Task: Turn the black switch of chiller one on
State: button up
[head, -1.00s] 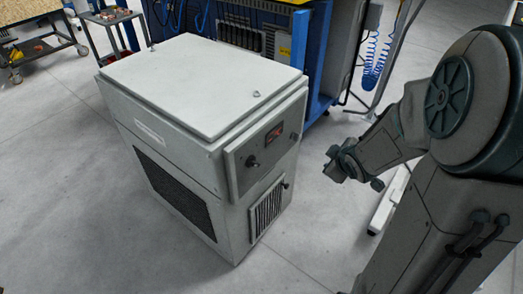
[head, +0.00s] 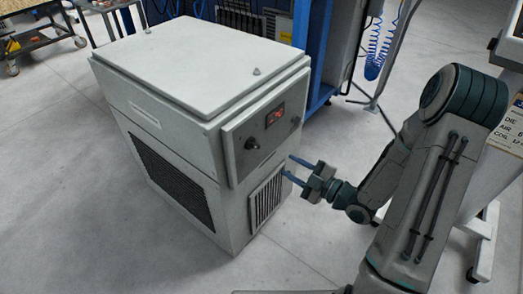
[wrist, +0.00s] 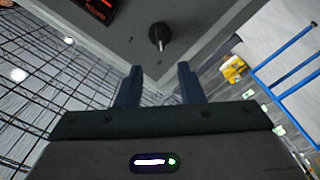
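The chiller is a white box (head: 195,75) with a raised control panel (head: 235,165) on its front. A black switch (head: 252,144) sits on the panel, left of and below a display with red digits (head: 275,115). A black knob with a pointed handle (wrist: 159,38) shows in the wrist view beyond my fingers, with the red display (wrist: 100,9) at upper left. My gripper (head: 290,167) is open and empty, its two fingers pointing at the chiller's front near the lower right of the panel. In the wrist view my gripper (wrist: 159,84) has a clear gap, apart from the knob.
A vent grille (head: 267,203) is below the panel. A blue frame (head: 318,50) with a coiled blue hose (head: 378,55) stands behind. A white machine on a wheeled stand (head: 508,135) is at the right. The floor in front of the chiller is clear.

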aim_at(257, 147)
jog(key=x, duration=1.1)
jog(key=shift+w+a, duration=0.25)
jog(key=shift+a, duration=0.05)
jog(key=shift+c, duration=0.3)
grip_shut()
